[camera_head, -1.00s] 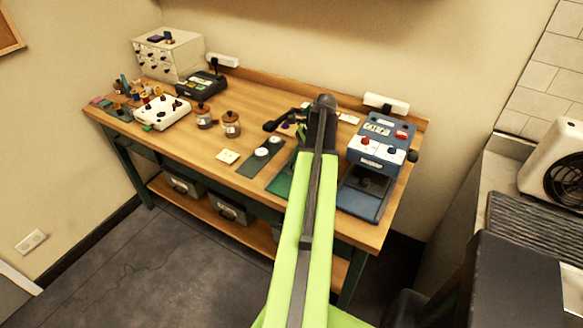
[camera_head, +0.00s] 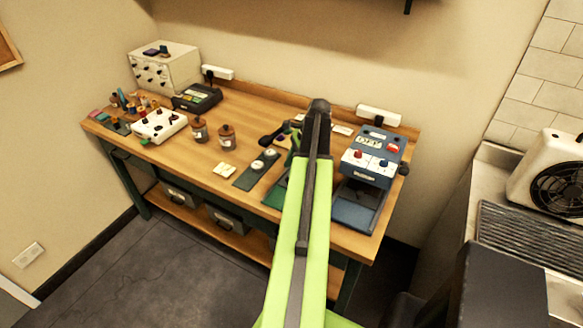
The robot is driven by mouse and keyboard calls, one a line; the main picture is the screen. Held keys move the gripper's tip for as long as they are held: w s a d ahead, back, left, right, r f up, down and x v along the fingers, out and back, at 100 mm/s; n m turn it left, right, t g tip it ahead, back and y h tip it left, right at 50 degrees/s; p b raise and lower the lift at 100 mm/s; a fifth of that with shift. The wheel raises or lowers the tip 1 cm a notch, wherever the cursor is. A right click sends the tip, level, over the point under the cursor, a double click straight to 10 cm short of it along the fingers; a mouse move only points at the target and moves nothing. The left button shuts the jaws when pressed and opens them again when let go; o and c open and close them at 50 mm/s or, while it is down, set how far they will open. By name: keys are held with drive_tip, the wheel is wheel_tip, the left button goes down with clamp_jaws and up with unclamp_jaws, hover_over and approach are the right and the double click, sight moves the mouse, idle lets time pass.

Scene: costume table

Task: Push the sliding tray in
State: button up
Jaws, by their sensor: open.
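A blue-grey machine (camera_head: 376,150) with a white control panel, a red knob and a blue knob stands at the right end of the table. A low dark blue tray-like part (camera_head: 355,212) sticks out at its front, toward the table's front edge; it looks like the sliding tray. My green and dark arm reaches up the middle of the picture, left of the machine.

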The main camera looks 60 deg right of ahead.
drive_tip(key=s+r+p, duration=0.5)
drive_tip(key=s+r, duration=0.2)
drive_tip(key=s, duration=0.4)
drive_tip(key=shift+s, duration=0.35)
drive_tip(key=shift+d+f, duration=0.1)
